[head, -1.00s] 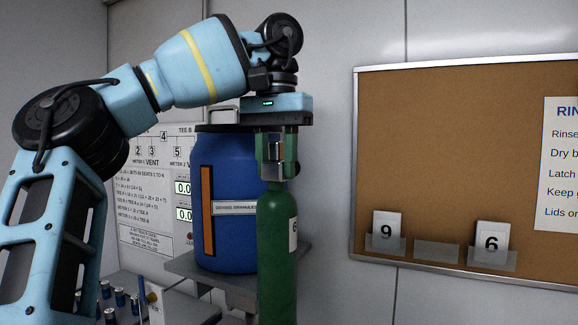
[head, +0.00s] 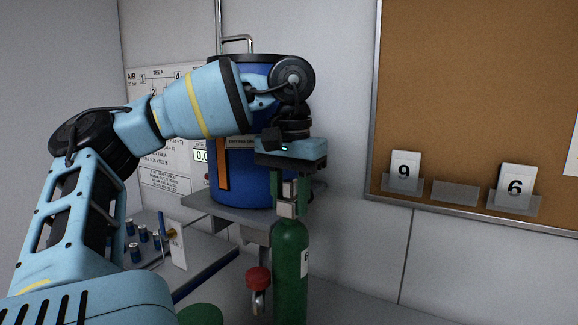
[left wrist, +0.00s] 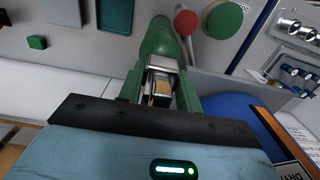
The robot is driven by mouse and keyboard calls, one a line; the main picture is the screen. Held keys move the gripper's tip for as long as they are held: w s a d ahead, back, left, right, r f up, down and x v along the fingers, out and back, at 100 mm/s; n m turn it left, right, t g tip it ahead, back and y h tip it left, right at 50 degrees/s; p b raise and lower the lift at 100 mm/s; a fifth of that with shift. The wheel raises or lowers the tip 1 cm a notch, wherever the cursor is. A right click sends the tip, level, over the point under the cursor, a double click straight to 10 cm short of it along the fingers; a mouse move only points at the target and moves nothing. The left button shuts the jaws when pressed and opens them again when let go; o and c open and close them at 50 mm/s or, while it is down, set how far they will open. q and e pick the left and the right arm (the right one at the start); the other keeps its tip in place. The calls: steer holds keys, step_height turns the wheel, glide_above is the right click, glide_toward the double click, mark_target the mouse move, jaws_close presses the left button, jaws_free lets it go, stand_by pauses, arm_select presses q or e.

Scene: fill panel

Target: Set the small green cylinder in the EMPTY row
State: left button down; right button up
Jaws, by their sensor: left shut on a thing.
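A small green cylinder (head: 289,280) hangs upright under my left gripper (head: 288,205) in the head view. The gripper is shut on the metal valve at its top. A white label with a dark mark shows on its right side, and its lower end runs out of the frame. In the left wrist view the green cylinder (left wrist: 160,42) extends away from between the fingers of my left gripper (left wrist: 161,88). No row marked EMPTY can be made out. My right gripper is not in view.
A blue drum (head: 255,175) stands on a grey shelf (head: 225,212) behind the arm. A red knob (head: 258,278) is just left of the cylinder. A bench with several small blue-sided cylinders is at left. A corkboard (head: 470,90) holds cards 9 and 6.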

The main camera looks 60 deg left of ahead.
mark_target(290, 231)
arm_select(q)
step_height(290, 231, down, 2)
steer(key=shift+f, duration=0.65)
steer(key=shift+f+p, duration=0.35)
steer(key=shift+f, duration=1.8)
steer(key=c, duration=1)
jaws_free()
